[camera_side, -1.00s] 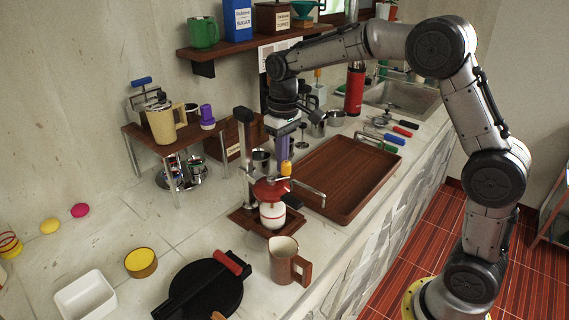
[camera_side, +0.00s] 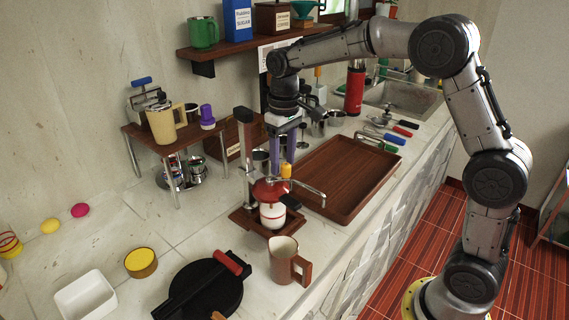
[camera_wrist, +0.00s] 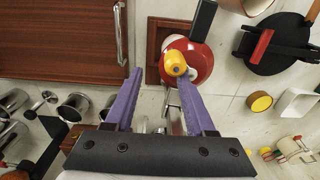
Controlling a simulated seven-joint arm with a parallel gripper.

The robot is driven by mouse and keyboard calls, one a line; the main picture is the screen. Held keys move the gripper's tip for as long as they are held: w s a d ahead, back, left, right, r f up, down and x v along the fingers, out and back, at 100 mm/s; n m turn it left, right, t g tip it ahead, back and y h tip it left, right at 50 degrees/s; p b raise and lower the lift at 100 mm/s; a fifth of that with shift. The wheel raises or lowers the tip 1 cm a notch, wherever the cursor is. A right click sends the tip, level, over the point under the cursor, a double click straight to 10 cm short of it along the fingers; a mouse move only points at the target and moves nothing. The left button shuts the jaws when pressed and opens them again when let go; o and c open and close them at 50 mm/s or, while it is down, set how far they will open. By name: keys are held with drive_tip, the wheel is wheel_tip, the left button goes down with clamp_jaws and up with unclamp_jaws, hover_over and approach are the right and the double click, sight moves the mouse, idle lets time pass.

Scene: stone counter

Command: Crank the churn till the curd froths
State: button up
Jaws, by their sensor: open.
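The churn stands on a wooden base (camera_side: 247,222) on the counter. It has a metal post, a red lid (camera_side: 266,190) and a white jar (camera_side: 272,216) with a red band. A yellow crank knob (camera_side: 286,170) stands above the lid. My gripper (camera_side: 283,165) is open, its purple fingers pointing down just above and around the knob's level. In the wrist view, the yellow knob (camera_wrist: 175,62) lies close to the right fingertip of my gripper (camera_wrist: 160,77), slightly beyond it. The red lid (camera_wrist: 197,62) shows behind it. I see no curd; the jar's inside is hidden.
A brown tray (camera_side: 327,206) with metal handles lies right of the churn. A brown-handled pitcher (camera_side: 284,262) and a black round press (camera_side: 205,290) stand in front. A small wooden table (camera_side: 160,143) with a cream mug is at left. Metal cups stand behind the churn.

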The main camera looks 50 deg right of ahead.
wheel_tip(320, 180, up, 6)
drive_tip(key=shift+r, duration=0.2)
idle(0.4)
drive_tip(key=s+a+r+t, duration=0.1)
drive_tip(key=s+r+t, duration=0.1)
drive_tip(key=s+r, duration=0.35)
drive_tip(key=s+r+t, duration=0.1)
drive_tip(key=s+r, duration=0.2)
drive_tip(key=s, duration=0.6)
drive_tip(key=s+f+t, duration=0.2)
drive_tip(key=s+f, duration=0.9)
drive_tip(key=s, duration=0.1)
drive_tip(key=shift+s+a, duration=0.2)
drive_tip(key=shift+a, duration=0.15)
